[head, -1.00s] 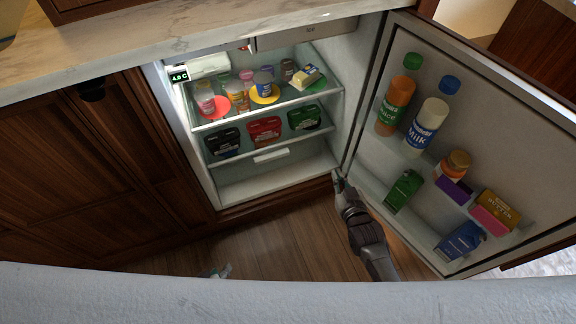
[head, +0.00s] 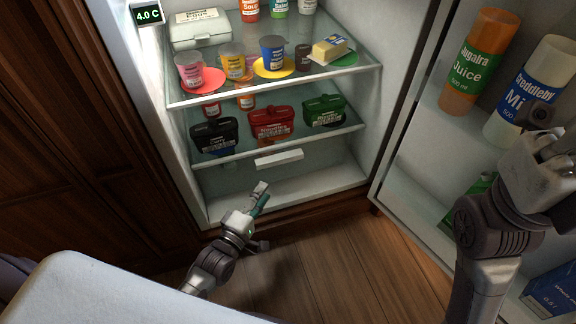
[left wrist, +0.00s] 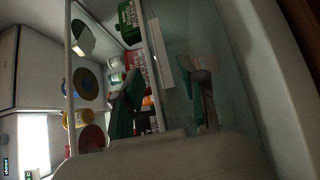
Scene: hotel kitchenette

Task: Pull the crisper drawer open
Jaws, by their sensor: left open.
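The crisper drawer (head: 235,178) is a clear-fronted bin low in the open fridge, under the lower glass shelf, and looks shut. Its white bar handle (head: 279,158) is at the top middle of its front. My left gripper (head: 262,194) is open, just below and in front of the handle, apart from it. In the left wrist view the teal fingers of the left gripper (left wrist: 166,88) are spread, with the white handle (left wrist: 160,55) beyond and between them. My right gripper (head: 545,125) is at the right, in front of the door bottles; its finger state is unclear.
Black, red and green tubs (head: 271,124) stand on the lower shelf above the drawer. The upper shelf (head: 215,92) holds cups, plates and butter. The open fridge door (head: 410,190) with a juice bottle (head: 478,62) stands at the right. Wood floor (head: 330,260) is clear in front.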

